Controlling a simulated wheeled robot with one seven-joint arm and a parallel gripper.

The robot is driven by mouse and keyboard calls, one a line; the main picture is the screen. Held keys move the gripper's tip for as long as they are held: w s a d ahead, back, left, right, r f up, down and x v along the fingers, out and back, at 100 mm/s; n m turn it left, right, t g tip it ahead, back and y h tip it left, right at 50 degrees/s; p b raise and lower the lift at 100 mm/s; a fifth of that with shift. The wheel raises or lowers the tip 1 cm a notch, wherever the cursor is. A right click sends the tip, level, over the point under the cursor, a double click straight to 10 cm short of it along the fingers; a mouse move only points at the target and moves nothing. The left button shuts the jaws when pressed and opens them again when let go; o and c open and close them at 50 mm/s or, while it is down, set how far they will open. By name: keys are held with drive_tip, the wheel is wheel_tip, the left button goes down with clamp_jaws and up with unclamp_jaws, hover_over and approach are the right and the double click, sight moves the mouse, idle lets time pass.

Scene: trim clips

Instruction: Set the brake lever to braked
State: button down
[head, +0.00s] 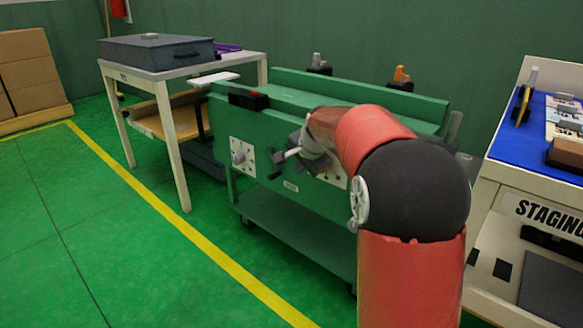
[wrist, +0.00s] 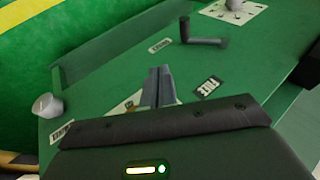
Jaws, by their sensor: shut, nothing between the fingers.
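A dark L-shaped lever (wrist: 205,41) sticks out from the green cart's side panel in the wrist view. A small label lies beside it, too small to read, so I cannot confirm that it is the brake lever. My gripper (wrist: 160,73) is shut and empty, in front of the panel and apart from the lever. A white plate is partly hidden behind the fingers. In the head view my arm reaches to the front of the green cart (head: 300,222) and hides part of its panel.
A knob on a white plate (head: 242,156) sits left on the panel. A white table with a grey case (head: 157,52) stands left, and a staging bench (head: 545,212) right. Green floor is open at front left.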

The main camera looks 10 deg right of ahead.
drive_tip(key=s, duration=0.1)
drive_tip(key=s+r, duration=0.1)
drive_tip(key=s+d+r, duration=0.1)
drive_tip(key=s, duration=0.1)
drive_tip(key=shift+d+r, duration=0.1)
drive_tip(key=shift+r, duration=0.15)
